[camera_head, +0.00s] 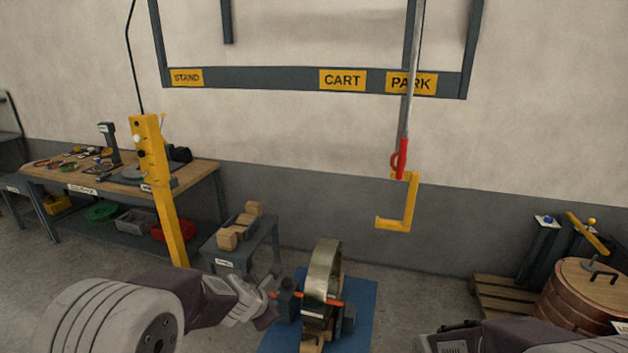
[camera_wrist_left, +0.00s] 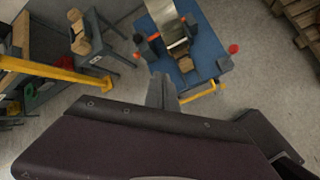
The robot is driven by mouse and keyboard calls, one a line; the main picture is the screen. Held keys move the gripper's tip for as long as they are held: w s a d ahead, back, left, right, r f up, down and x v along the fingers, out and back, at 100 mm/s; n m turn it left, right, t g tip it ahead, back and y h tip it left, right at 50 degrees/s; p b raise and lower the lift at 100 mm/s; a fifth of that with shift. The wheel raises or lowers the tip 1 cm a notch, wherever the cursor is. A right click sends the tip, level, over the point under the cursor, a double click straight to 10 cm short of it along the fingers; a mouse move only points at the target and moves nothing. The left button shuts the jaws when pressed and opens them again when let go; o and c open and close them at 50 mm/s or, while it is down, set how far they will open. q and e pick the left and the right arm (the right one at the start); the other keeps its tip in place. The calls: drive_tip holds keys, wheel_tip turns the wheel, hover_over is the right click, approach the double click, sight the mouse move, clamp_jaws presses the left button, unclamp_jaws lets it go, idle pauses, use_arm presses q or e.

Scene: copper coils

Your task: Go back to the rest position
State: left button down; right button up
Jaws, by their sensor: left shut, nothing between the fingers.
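My left arm comes in from the lower left of the head view. Its gripper (camera_head: 272,302) is shut and empty, just left of the upright metal coil (camera_head: 322,270). I cannot tell whether it touches the dark fitting beside the coil.
The coil stands on a blue platform (camera_head: 372,312) with an orange bar beside it. A yellow C-hook (camera_head: 410,210) hangs behind it. A yellow post (camera_head: 160,190), workbench (camera_head: 205,172) and small stand (camera_head: 240,255) are left. A copper coil stack (camera_head: 575,300) and pallet (camera_head: 500,297) are right.

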use_arm(q)
drive_tip(key=s+a+f+m+g, duration=0.2)
drive_tip(key=s+m, duration=0.5)
drive_tip(key=m, duration=0.1)
drive_tip(key=s+a+f+m+g+y, duration=0.1)
drive_tip(key=s+a+f+m+g, duration=0.1)
drive_tip(key=s+m, duration=0.6)
drive_tip(key=s+a+f+m+g, duration=0.2)
drive_tip(key=s+a+m, duration=0.1)
drive_tip(key=s+m, duration=0.5)
drive_tip(key=shift+s+g, duration=0.25)
drive_tip(key=shift+g, duration=0.05)
drive_tip(key=shift+s, duration=0.15)
